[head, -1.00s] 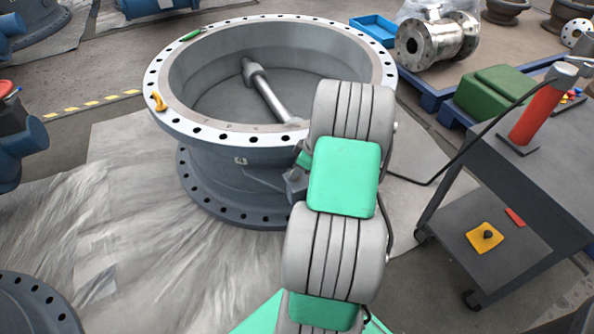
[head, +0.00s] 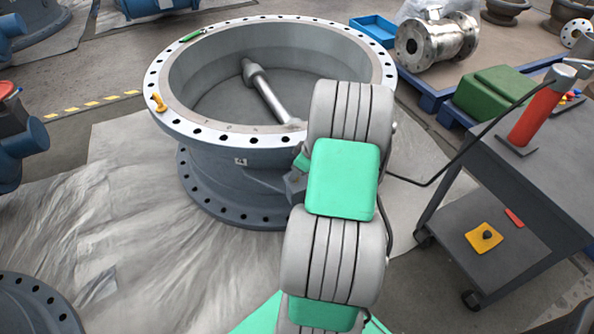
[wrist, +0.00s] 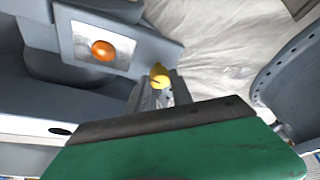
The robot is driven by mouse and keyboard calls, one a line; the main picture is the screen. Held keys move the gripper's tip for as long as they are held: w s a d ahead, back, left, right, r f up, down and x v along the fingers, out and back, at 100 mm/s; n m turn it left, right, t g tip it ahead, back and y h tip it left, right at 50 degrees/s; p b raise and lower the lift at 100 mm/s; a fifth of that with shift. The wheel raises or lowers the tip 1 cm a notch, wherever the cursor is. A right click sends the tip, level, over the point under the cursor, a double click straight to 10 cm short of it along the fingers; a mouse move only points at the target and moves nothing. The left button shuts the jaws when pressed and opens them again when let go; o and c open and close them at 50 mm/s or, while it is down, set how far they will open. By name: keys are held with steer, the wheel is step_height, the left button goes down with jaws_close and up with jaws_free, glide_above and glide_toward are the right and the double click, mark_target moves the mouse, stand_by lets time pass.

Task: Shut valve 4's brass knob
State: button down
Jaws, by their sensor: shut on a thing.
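Valve 4 (head: 215,165) is the large grey valve body with a white, bolt-holed rim; a small tag on its side looks like a 4. In the wrist view, the small brass knob (wrist: 159,73) shows at the tips of my gripper (wrist: 160,86). The fingers are shut on the knob, one on each side. Its stem and mount are hard to make out. In the head view my arm hides both the gripper and the knob.
An orange round button (wrist: 103,50) on a pale plate sits left of the knob. A yellow-orange item (head: 158,103) and a green tool (head: 191,35) lie on the rim. A grey cart (head: 510,185) stands at the right. Plastic sheeting covers the floor at left.

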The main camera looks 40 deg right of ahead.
steer(key=m, duration=0.1)
steer(key=m+h+p, duration=0.1)
steer(key=m, duration=0.1)
steer(key=shift+a+r, duration=0.15)
steer(key=shift+a, duration=0.05)
steer(key=m+h+p, duration=0.2)
steer(key=m, duration=0.3)
steer(key=shift+a, duration=0.1)
steer(key=m, duration=0.1)
steer(key=m+h+p, duration=0.1)
steer(key=m, duration=0.1)
steer(key=shift+w+a+m+g, duration=0.1)
steer(key=shift+w+m+g, duration=0.05)
steer(key=shift+m+g, duration=0.2)
steer(key=shift+m+g+h, duration=0.55)
steer(key=shift+m+h, duration=0.25)
steer(key=shift+m, duration=1.25)
steer(key=c, duration=1.1)
jaws_free()
steer(key=shift+c, duration=0.2)
